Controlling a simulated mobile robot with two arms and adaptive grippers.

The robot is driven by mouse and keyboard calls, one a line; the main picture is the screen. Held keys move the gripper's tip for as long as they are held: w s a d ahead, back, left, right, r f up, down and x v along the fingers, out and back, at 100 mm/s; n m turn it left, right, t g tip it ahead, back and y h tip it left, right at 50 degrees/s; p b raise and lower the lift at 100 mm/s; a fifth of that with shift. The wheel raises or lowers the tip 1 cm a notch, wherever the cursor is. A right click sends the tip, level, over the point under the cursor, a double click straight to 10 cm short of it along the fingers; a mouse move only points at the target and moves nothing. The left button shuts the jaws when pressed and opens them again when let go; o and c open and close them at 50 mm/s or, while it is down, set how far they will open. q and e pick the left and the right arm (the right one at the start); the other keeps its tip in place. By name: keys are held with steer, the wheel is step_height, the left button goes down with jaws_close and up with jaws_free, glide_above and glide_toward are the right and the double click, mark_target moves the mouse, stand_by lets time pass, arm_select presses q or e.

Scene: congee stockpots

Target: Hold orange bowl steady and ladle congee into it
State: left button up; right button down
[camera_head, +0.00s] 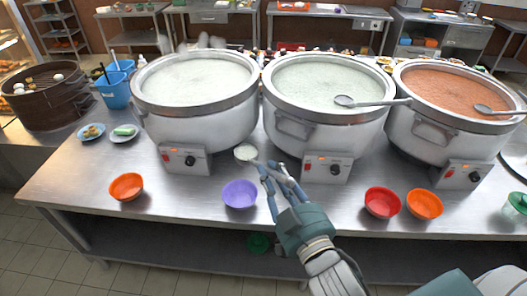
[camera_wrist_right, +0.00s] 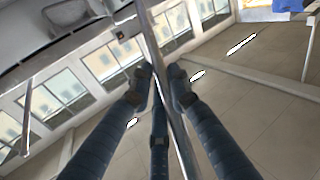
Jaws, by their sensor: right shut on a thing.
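An orange bowl (camera_head: 126,187) stands upright near the front left edge of the steel table; another orange bowl (camera_head: 425,204) stands at the right. My right gripper (camera_head: 266,169) is between the left and middle pots, above the table and just right of the purple bowl. It is shut on a thin metal handle (camera_wrist_right: 181,140), seen between its fingers in the right wrist view. A small round ladle cup (camera_head: 246,153) with pale contents shows just beyond the fingertips. The left pot (camera_head: 195,120) and middle pot (camera_head: 325,130) hold pale congee. My left gripper is out of view.
A purple bowl (camera_head: 239,194) and a red bowl (camera_head: 382,202) stand along the front edge. The right pot (camera_head: 435,125) holds orange-brown congee. Ladles rest on the middle and right pots. Table space is clear between the left orange and purple bowls.

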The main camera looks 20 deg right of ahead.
steer(key=s, duration=0.1)
steer(key=s+f, duration=0.1)
steer(key=shift+s, duration=0.35)
steer(key=shift+d, duration=0.1)
